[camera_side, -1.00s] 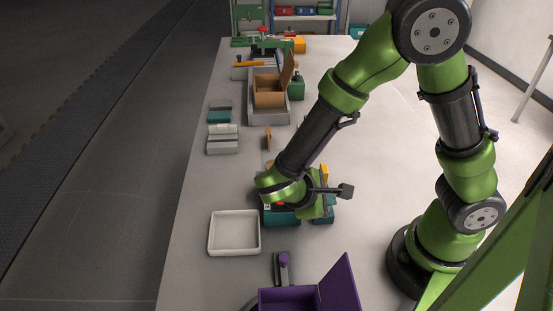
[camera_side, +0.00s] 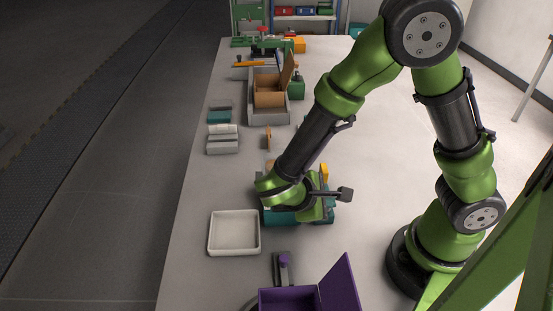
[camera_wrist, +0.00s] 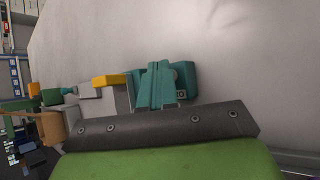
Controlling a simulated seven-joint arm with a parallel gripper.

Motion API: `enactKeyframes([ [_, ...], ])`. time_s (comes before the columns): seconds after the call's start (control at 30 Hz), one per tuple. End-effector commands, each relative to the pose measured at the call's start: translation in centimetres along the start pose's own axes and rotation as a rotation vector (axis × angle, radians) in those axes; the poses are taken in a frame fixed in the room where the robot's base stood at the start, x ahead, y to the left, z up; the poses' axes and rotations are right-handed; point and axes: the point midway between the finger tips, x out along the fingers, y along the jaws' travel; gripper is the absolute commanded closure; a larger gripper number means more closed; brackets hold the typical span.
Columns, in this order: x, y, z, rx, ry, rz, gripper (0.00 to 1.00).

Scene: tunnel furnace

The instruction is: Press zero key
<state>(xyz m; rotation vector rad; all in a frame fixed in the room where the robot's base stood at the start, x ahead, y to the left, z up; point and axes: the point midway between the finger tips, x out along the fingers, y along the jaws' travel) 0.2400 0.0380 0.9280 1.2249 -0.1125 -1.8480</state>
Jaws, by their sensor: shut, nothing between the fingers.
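A teal device (camera_side: 283,218) sits on the table beneath my wrist, right of the white tray. I cannot make out a zero key. The dark body of my gripper (camera_wrist: 155,128) crosses the wrist view. My gripper is shut and empty.
A white tray (camera_side: 234,252) and an open purple box (camera_side: 288,298) stand near the device. Grey blocks (camera_side: 223,147) and a brown box (camera_side: 269,99) in a grey tray lie farther back. The table's right side is mostly clear.

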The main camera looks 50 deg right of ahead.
Motion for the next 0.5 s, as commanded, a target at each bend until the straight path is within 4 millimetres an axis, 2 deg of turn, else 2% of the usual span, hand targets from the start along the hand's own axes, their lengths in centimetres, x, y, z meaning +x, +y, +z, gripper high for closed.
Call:
enactKeyframes([
  [0.5, -1.2, 0.8, 0.8, 0.001, 0.002, 0.000, 1.00],
])
